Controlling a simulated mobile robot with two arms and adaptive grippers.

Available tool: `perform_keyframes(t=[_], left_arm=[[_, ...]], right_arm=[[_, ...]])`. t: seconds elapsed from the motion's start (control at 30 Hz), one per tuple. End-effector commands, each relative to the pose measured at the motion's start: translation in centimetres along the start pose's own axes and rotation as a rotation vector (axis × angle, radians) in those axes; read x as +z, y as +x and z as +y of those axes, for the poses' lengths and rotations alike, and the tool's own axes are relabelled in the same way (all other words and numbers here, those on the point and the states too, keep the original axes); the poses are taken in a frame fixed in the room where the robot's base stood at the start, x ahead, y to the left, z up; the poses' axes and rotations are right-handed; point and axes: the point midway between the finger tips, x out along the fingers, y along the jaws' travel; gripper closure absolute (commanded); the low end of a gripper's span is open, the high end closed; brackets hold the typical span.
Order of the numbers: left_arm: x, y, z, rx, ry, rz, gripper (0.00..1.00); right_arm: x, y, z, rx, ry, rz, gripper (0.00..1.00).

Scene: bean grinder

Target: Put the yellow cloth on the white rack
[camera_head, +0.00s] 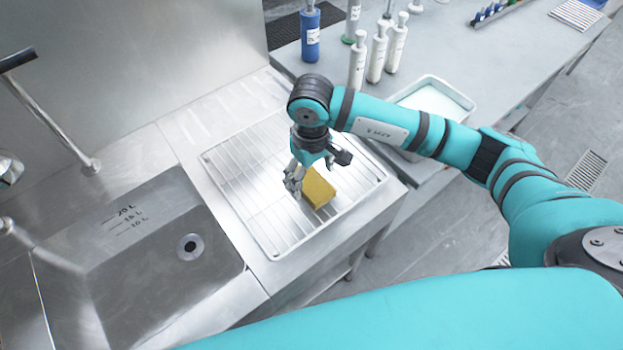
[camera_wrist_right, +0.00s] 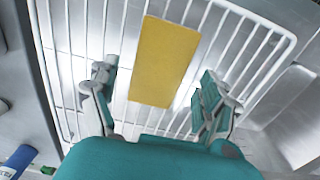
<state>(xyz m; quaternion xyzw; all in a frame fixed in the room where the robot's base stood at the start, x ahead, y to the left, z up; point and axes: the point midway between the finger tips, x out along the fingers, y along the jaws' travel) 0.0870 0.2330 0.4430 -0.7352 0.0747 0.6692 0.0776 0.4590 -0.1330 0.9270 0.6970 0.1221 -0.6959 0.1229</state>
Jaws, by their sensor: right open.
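The yellow cloth (camera_head: 318,187) is a flat-sided yellow block lying on the white rack (camera_head: 243,157), right of the rack's middle in the head view. In the right wrist view the yellow cloth (camera_wrist_right: 163,62) lies on the bars of the white rack (camera_wrist_right: 232,65). My right gripper (camera_head: 295,184) is over the rack, just left of the cloth. In the right wrist view the right gripper (camera_wrist_right: 155,100) is open, its fingers apart on either side of the cloth's near end, with gaps to both sides. My left gripper is not in view.
A steel sink (camera_head: 150,255) with a drain is left of the rack. Several white bottles (camera_head: 378,50) and a blue bottle (camera_head: 310,35) stand on the grey table behind. A white tray (camera_head: 462,97) sits behind my right arm. A faucet (camera_head: 45,105) rises at the left.

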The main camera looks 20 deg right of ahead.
Motion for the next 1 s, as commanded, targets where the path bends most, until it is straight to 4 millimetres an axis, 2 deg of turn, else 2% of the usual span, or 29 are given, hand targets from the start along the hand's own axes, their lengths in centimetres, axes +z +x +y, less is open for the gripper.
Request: perform_keyframes(t=[0.03,0.3,0.5,0.9,1.0], left_arm=[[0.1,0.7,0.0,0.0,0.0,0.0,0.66],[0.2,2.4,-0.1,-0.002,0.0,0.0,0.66],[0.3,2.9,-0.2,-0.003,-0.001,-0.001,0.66],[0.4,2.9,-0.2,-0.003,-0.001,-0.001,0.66],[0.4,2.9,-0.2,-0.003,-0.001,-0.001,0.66]], right_arm=[[-0.1,-0.8,0.1,0.002,-0.003,0.007,0.19],[-0.1,-6.6,0.1,0.002,-0.001,0.005,0.19],[0.0,-9.2,0.0,0.001,0.0,0.001,0.19],[0.1,-9.8,0.0,-0.001,0.0,-0.001,0.19],[0.1,-9.5,-1.3,-0.052,0.008,0.001,0.19]])
